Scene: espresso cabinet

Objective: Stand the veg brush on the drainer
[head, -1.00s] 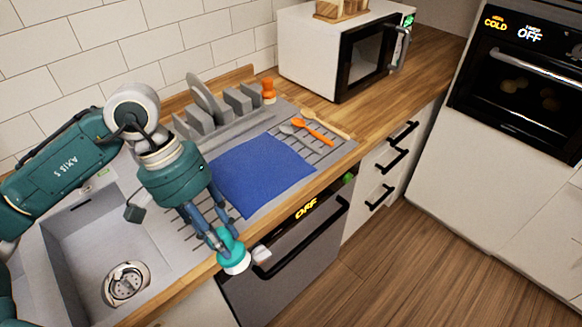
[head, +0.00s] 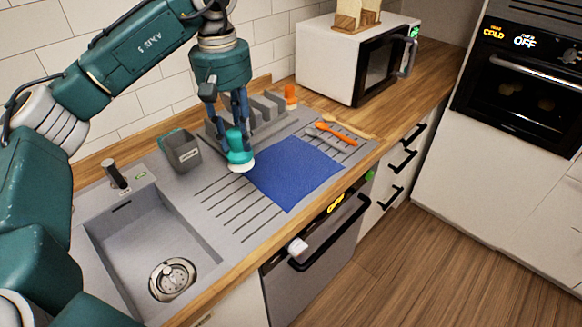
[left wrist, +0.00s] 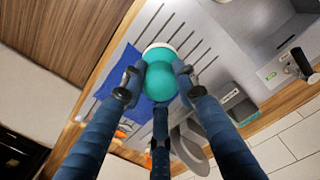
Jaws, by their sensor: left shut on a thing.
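The veg brush (head: 240,161) is round and teal with a pale bristle end pointing down; it looks roughly upright. My left gripper (head: 238,148) is shut on it from above. In the left wrist view the brush (left wrist: 160,76) sits between the fingers, its pale rim at the far side. The drainer (head: 222,200) is the grey grooved area right of the sink. The brush is over its back part, beside the blue cloth's left corner. I cannot tell whether its bristles touch the surface. My right gripper is not in view.
A blue cloth (head: 294,175) covers the drainer's middle. A grey rack (head: 265,112) stands behind, a dark grey caddy (head: 182,152) to the left. The sink (head: 150,240) is at left. The front-left grooves are clear.

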